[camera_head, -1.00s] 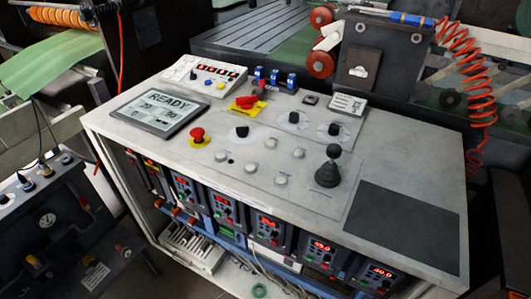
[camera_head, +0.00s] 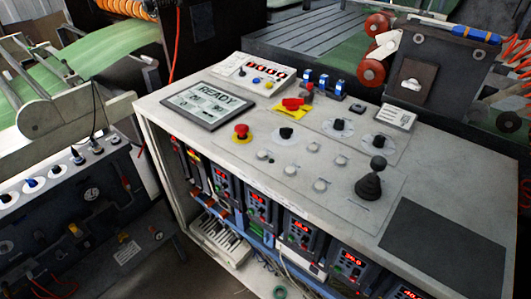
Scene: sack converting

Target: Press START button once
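The control console (camera_head: 330,205) fills the middle of the head view. Its display panel (camera_head: 207,103) reads READY. A red mushroom button on a yellow base (camera_head: 241,133) sits just below the display. Several pale round buttons (camera_head: 290,170) lie in the middle of the panel; no START label can be read on them. A small unit at the back of the console (camera_head: 258,76) has a red readout and small coloured buttons. Neither of my grippers is in view.
A black joystick (camera_head: 369,185) stands up right of the buttons, by a dark pad (camera_head: 440,247). Black knobs (camera_head: 340,125) and a red switch on a yellow plate (camera_head: 291,104) sit behind. A second dark control box (camera_head: 75,200) stands at the left. Machinery rises behind the console.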

